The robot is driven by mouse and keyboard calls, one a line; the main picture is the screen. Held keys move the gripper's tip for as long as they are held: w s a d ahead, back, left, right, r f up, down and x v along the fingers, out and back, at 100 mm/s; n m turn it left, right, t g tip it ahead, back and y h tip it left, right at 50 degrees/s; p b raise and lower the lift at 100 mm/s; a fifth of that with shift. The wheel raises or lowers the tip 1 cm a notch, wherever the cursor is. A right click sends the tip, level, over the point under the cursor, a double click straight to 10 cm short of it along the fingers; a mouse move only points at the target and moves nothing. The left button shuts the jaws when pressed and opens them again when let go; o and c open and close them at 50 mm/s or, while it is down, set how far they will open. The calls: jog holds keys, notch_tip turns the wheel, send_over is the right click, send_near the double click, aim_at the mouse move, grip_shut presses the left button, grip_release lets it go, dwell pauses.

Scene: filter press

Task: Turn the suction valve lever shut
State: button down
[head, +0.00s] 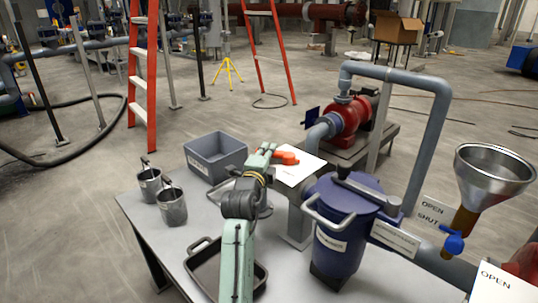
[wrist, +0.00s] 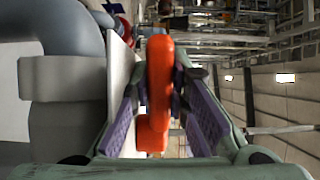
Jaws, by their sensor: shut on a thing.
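The orange-red suction valve lever (head: 287,157) shows in the head view at the end of my arm, in front of a white card. In the wrist view the lever (wrist: 158,80) stands between the two purple-padded fingers. My gripper (head: 268,153) is shut on the lever; it also shows in the wrist view (wrist: 157,108). The lever's pivot and the valve body are mostly hidden in the head view by my arm and the card. The writing on the card (head: 300,168) cannot be read.
A blue lidded vessel (head: 339,230) with a grey handle stands right of my arm. A grey bin (head: 215,157), two small buckets (head: 172,206) and a dark tray (head: 202,272) are on the table. A red pump (head: 350,118), grey pipe and steel funnel (head: 494,170) stand to the right.

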jog(key=shift+s+a+n+t+y+p, duration=0.1)
jog(key=shift+s+n+y+p, duration=0.2)
jog(key=shift+n+y, duration=0.35)
jog(key=shift+s+d+n+t+y+p, duration=0.1)
jog(key=shift+s+n+y+p, duration=0.2)
jog(key=shift+y, duration=0.65)
jog(key=shift+s+a+n+t+y+p, duration=0.1)
jog(key=shift+s+n+y+p, duration=0.15)
jog(key=shift+n+y, duration=0.45)
jog(key=c, duration=1.5)
grip_release()
jog(key=s, duration=1.2)
jog(key=shift+d, duration=0.2)
jog(key=shift+c, duration=0.4)
